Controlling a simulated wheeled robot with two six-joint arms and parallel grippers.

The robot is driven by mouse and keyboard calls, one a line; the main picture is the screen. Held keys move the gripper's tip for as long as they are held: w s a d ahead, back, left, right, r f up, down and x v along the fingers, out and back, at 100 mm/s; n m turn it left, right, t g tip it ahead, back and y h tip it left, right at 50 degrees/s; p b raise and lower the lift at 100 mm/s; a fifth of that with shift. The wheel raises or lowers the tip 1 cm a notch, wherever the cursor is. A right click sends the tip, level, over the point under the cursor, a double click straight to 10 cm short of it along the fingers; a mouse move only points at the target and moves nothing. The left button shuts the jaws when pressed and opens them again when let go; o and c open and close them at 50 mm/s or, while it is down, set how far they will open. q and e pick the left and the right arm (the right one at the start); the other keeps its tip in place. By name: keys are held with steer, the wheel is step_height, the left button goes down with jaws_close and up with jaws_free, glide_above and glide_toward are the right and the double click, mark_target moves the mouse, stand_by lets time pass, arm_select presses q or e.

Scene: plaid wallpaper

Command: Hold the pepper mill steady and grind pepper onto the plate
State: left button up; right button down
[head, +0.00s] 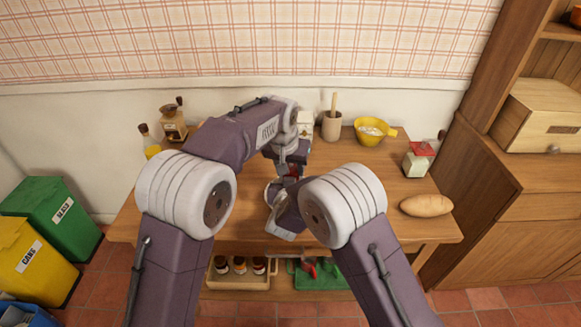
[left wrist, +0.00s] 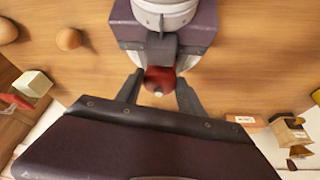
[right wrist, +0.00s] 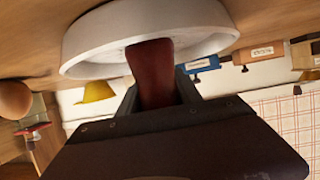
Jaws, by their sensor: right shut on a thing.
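The dark red pepper mill is between my two grippers near the middle of the table. Its round red top (left wrist: 160,80) shows in the left wrist view, with a small pale knob. My left gripper (left wrist: 161,77) has a finger on each side of the top, with slight gaps. My right gripper (right wrist: 163,92) is shut on the mill's body (right wrist: 151,72). The white plate (right wrist: 88,38) shows beyond the body in the right wrist view; I cannot tell whether the mill touches it. In the head view, my arms hide most of the mill and plate.
A yellow bowl (head: 370,131), a cup with a pestle (head: 331,126), a red-topped carton (head: 418,160) and a brown loaf-shaped item (head: 426,205) stand on the right of the table (head: 400,187). A coffee grinder (head: 174,125) stands at the back left.

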arm_select(q)
steer(key=c, duration=0.8)
steer(key=m, duration=0.2)
steer(key=m+h, duration=0.1)
steer(key=m, duration=0.1)
steer(key=shift+a+m+g+h, duration=0.1)
steer(key=shift+m+g+h, duration=0.2)
steer(key=shift+m, duration=0.1)
steer(key=o, duration=1.4)
steer(key=shift+r, duration=0.1)
steer(key=v, duration=1.1)
steer(key=shift+a+r, duration=0.15)
steer(key=shift+r, duration=0.25)
